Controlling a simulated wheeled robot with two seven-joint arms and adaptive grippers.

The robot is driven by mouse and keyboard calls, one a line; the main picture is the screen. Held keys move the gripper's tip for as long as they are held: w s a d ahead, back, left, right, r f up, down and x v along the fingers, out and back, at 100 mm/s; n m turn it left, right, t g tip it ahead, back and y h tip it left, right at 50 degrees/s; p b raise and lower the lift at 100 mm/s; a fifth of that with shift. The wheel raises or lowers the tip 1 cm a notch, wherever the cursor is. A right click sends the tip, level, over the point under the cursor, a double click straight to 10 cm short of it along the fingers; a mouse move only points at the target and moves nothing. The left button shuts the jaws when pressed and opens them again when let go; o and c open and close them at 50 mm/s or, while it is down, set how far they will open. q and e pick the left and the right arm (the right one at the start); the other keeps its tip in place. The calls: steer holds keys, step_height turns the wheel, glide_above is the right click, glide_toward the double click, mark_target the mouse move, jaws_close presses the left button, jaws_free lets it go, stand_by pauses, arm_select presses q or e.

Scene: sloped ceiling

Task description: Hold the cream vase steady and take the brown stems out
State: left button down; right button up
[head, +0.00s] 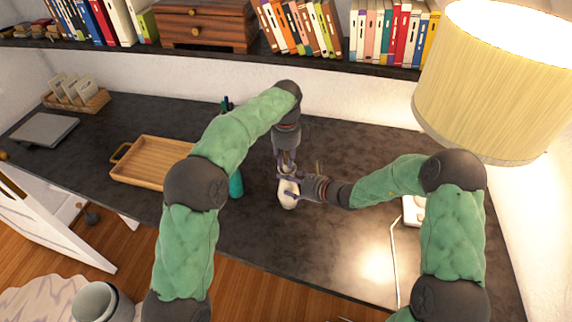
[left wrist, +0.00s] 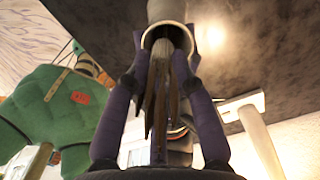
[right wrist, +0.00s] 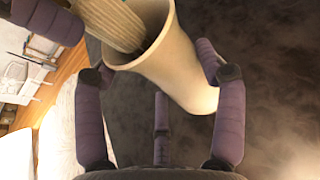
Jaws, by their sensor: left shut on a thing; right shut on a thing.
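The cream vase (head: 288,200) stands on the dark counter in the head view, partly hidden by my grippers. My right gripper (head: 286,189) is shut around its body from the right. The right wrist view shows the vase (right wrist: 165,60) tilted in the picture between the fingers (right wrist: 157,75). The brown stems (left wrist: 160,80) run from the vase mouth between the fingers of my left gripper (left wrist: 166,45), which is shut on them just above the rim. In the right wrist view, a ridged tan part (right wrist: 108,24) sits in the mouth. The lower stem ends are hidden inside the vase.
A teal bottle (head: 236,184) stands close left of the vase. A wooden tray (head: 150,163) lies farther left. A large lamp (head: 490,80) stands at the right, with a white cable (head: 394,260) below. Bare counter (head: 335,245) lies in front of the vase.

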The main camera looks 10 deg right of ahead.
arm_select(q)
step_height(320, 180, up, 8)
steer(key=shift+f, duration=0.1)
arm_select(e)
steer(key=shift+s+f, duration=0.1)
steer(key=shift+f, duration=0.1)
steer(key=o, duration=1.6)
steer(key=shift+o, duration=0.2)
steer(key=shift+r, duration=0.15)
steer(key=shift+d, duration=0.1)
arm_select(q)
steer(key=shift+w, duration=0.1)
arm_select(e)
steer(key=shift+s+d+r, duration=0.15)
steer(key=shift+d, duration=0.05)
steer(key=v, duration=0.7)
steer(key=shift+s+r, duration=0.1)
steer(key=shift+r, duration=0.05)
